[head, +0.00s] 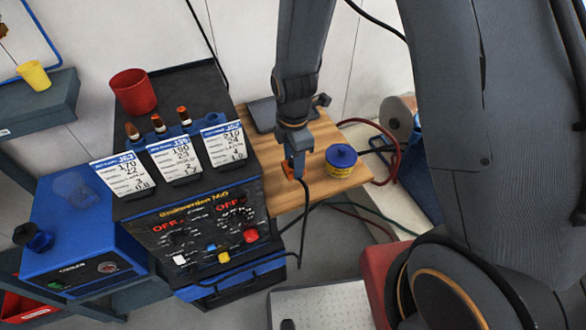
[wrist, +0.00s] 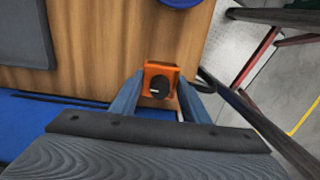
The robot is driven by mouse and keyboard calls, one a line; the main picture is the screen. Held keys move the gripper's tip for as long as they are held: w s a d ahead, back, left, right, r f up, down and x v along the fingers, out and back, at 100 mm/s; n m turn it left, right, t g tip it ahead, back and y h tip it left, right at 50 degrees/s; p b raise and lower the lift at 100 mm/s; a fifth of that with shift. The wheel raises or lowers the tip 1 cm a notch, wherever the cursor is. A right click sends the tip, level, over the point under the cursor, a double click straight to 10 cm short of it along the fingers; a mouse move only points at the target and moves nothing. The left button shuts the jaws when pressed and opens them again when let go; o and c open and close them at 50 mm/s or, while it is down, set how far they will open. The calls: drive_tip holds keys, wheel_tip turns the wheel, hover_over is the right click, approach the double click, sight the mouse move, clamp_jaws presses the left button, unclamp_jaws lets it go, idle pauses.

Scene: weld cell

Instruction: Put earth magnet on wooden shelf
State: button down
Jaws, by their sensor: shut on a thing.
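The earth magnet appears as a small orange block with a black knob (wrist: 160,80) between my fingers in the wrist view. In the head view only a bit of its orange (head: 288,170) shows beside the fingers. My gripper (wrist: 155,95) is shut on it, one blue-grey finger on each side. In the head view my gripper (head: 296,170) points down over the left part of the wooden shelf (head: 345,178). The wood (wrist: 110,60) fills much of the wrist view behind the magnet. I cannot tell whether the magnet touches the wood.
A blue-lidded yellow tin (head: 341,162) stands on the shelf to the right of my gripper. A dark flat item (head: 262,112) lies at the shelf's back left. The welding machine (head: 205,225) with cards and a red cup (head: 133,92) stands left. Cables hang around the shelf.

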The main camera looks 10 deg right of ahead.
drive_tip(key=shift+f+p, duration=0.55)
drive_tip(key=shift+f, duration=1.6)
drive_tip(key=shift+f, duration=0.15)
drive_tip(key=c, duration=1)
unclamp_jaws()
